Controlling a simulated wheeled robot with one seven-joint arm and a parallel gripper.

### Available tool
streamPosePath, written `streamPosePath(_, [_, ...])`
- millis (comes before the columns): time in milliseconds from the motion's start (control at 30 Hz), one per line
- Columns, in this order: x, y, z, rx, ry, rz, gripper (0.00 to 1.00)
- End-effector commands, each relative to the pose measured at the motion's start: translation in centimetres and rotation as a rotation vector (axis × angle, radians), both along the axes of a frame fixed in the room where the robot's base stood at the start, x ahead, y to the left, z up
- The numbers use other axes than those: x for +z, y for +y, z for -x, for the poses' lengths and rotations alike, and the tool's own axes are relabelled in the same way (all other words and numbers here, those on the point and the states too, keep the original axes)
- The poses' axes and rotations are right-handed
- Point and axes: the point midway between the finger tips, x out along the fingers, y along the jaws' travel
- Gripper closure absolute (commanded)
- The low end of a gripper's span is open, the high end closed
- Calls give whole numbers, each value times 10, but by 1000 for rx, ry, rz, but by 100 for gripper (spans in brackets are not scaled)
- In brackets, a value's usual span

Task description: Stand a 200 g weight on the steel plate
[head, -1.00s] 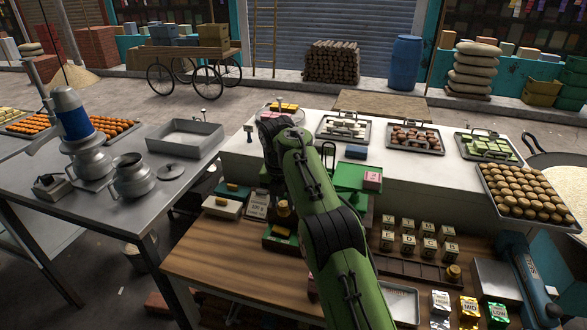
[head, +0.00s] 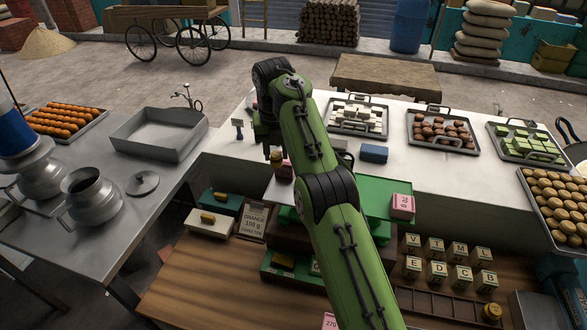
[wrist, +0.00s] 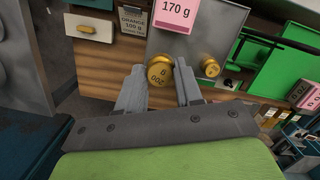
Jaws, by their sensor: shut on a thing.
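My gripper (wrist: 160,88) is shut on a brass 200 g weight (wrist: 159,72), whose marked top faces the wrist camera. In the wrist view the held weight is in front of a grey steel plate (wrist: 225,32). I cannot tell whether it touches the plate. A second, smaller-looking brass weight (wrist: 210,67) is on the plate just right of my right finger. In the head view my arm hides most of the gripper and the plate.
A white box (wrist: 90,28) and an orange 100 g sign (wrist: 131,20) are on the left. Sweet trays (head: 442,144) stand on the white counter.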

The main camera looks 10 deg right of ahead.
Motion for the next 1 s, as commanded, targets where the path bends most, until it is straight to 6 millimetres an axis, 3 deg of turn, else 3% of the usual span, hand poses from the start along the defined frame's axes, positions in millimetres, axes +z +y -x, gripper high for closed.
streamPosePath(167, [-16,-2,0,2,-2,9,100])
streamPosePath(600, [-99,0,2,0,0,0,100])
streamPosePath(967, [-102,0,2,-1,-2,-1,100])
streamPosePath(1000, [-102,0,2,-1,-1,-1,60])
